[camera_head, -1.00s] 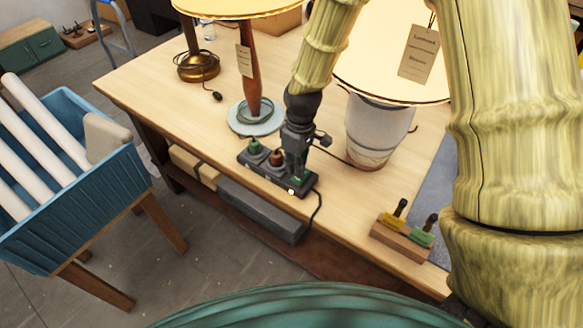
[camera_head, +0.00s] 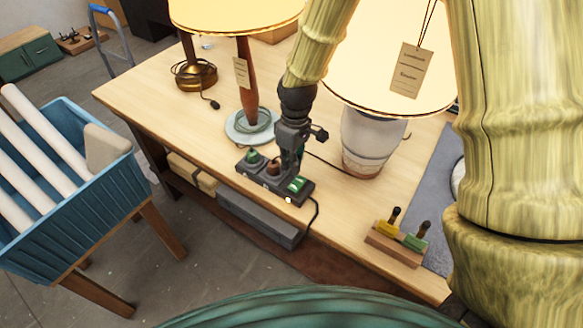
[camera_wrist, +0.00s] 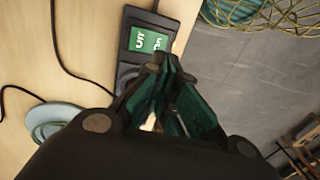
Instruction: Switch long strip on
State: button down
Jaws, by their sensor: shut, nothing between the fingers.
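The long strip (camera_head: 244,171) is a dark power strip near the front edge of the wooden bench. A green plug (camera_head: 253,157) and a brown plug (camera_head: 273,167) sit in it. Its green rocker switch (camera_head: 298,184) is at the right end, with a small pale spot beside it. My gripper (camera_head: 295,165) is shut and empty, just behind and above the switch. In the wrist view the switch (camera_wrist: 148,40) shows white lettering, and my gripper's fingertips (camera_wrist: 162,66) are close to it, partly covering the strip. Contact cannot be told.
A wooden-stemmed lamp (camera_head: 250,90) and a white-based lamp (camera_head: 368,142) stand behind the strip. A block with yellow and green tools (camera_head: 397,245) lies to the right. A blue crate (camera_head: 75,215) stands left of the bench. A black cord (camera_head: 314,215) runs off the strip's right end.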

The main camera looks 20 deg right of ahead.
notch_tip(320, 180, up, 8)
jog(key=b, duration=0.2)
jog(key=shift+s+a, duration=0.3)
jog(key=shift+a, duration=0.1)
jog(key=shift+r, duration=0.1)
dwell(0.3)
